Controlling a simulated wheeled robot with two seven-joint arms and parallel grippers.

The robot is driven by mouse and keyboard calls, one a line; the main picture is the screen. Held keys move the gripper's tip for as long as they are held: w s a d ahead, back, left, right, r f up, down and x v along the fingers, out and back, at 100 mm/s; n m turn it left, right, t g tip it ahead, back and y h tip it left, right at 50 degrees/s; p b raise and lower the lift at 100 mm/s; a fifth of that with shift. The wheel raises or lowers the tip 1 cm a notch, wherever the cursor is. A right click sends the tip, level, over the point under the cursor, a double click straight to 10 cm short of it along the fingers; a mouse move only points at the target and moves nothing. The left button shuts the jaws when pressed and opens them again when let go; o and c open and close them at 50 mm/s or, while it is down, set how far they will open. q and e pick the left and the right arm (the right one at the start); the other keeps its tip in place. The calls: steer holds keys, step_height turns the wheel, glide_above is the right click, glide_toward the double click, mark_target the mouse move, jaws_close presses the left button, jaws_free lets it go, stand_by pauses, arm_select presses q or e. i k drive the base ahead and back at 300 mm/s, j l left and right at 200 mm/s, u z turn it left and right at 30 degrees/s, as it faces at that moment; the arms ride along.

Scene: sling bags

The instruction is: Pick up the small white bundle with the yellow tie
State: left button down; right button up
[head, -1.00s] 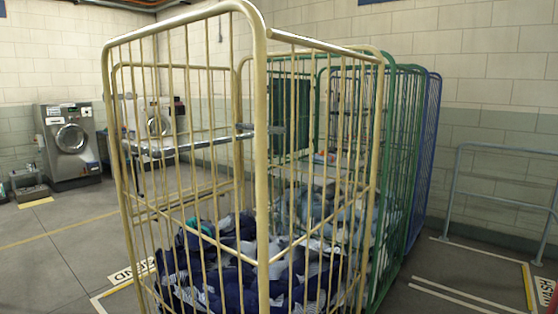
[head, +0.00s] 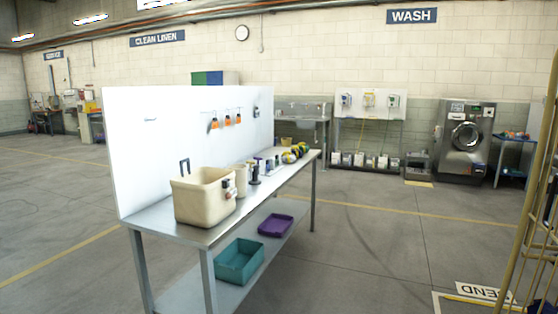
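I do not see a small white bundle with a yellow tie that I can make out in the head view. Several small yellow and dark items (head: 291,155) lie at the far end of the steel workbench (head: 190,233); they are too small to tell apart. Neither of my grippers is in view.
A beige bin (head: 204,196) stands on the bench's near end, before a white back panel (head: 140,160). Teal (head: 240,262) and purple (head: 276,225) trays sit on the lower shelf. A yellow cage trolley (head: 537,190) stands at the right edge. Open floor lies between.

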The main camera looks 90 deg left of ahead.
mark_target(288, 158)
steer(key=u, duration=2.75)
steer(key=i+l+z, duration=0.3)
steer(key=i, duration=0.55)
steer(key=i+z, duration=0.3)
steer(key=i, duration=1.6)
steer(key=i+u, duration=0.1)
steer(key=i, duration=1)
steer(key=l, duration=0.05)
